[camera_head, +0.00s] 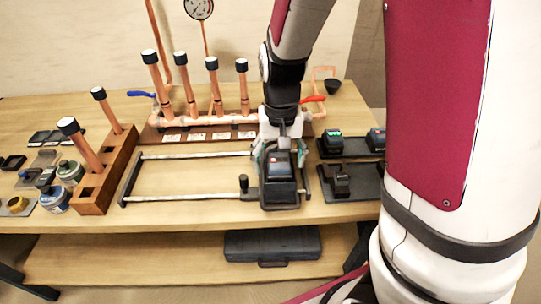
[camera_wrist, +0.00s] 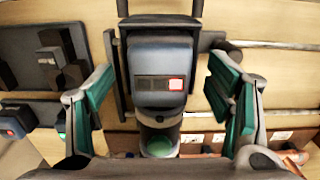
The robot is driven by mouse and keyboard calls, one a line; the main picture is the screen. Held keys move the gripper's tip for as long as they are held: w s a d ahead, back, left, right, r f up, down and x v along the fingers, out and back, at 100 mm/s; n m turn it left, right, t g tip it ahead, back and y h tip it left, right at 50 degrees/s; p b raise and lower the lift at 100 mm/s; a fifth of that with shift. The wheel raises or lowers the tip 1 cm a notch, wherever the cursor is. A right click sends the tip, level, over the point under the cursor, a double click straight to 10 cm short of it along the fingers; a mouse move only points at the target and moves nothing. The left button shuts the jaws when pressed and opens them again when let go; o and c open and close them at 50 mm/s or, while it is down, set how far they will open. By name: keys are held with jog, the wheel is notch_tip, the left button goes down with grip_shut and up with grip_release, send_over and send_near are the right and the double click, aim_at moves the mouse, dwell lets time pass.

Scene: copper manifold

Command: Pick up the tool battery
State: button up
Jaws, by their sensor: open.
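My gripper (camera_head: 279,151) is open above a dark grey boxy unit (camera_head: 279,167) at the right end of the rail frame. In the wrist view its green-padded fingers (camera_wrist: 160,88) stand apart on either side of this unit (camera_wrist: 160,70), with gaps visible. The unit has a small panel with a red square and a round green part at its lower end. Battery-like blocks sit on the black rear tray at the right: one with a green light (camera_head: 333,140), another (camera_head: 377,137) with a blue and red marking. Which one is the tool battery is not certain.
Two metal rails (camera_head: 190,198) run left of the unit. A black front tray (camera_head: 360,185) holds a dark block (camera_head: 340,181). Copper pipes (camera_head: 200,120) stand behind. A wooden block (camera_head: 105,175) and jars (camera_head: 70,172) are left. A black case (camera_head: 272,243) lies below.

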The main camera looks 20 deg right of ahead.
aim_at(279, 164)
jog(key=shift+f, duration=0.15)
jog(key=c, duration=1.2)
jog(key=shift+c, duration=0.2)
jog(key=shift+r, duration=0.65)
jog(key=r, duration=0.1)
jog(key=s+r, duration=0.1)
jog(key=shift+a+r, duration=0.2)
jog(key=shift+r, duration=0.1)
jog(key=s+a+p, duration=0.2)
jog(key=s+p, duration=0.1)
jog(key=s, duration=0.4)
jog(key=s+a+r+p, duration=0.1)
jog(key=s+a+p, duration=0.1)
jog(key=s+p, duration=0.2)
jog(key=s, duration=0.3)
jog(key=shift+a+r, duration=0.2)
jog(key=shift+a, duration=0.05)
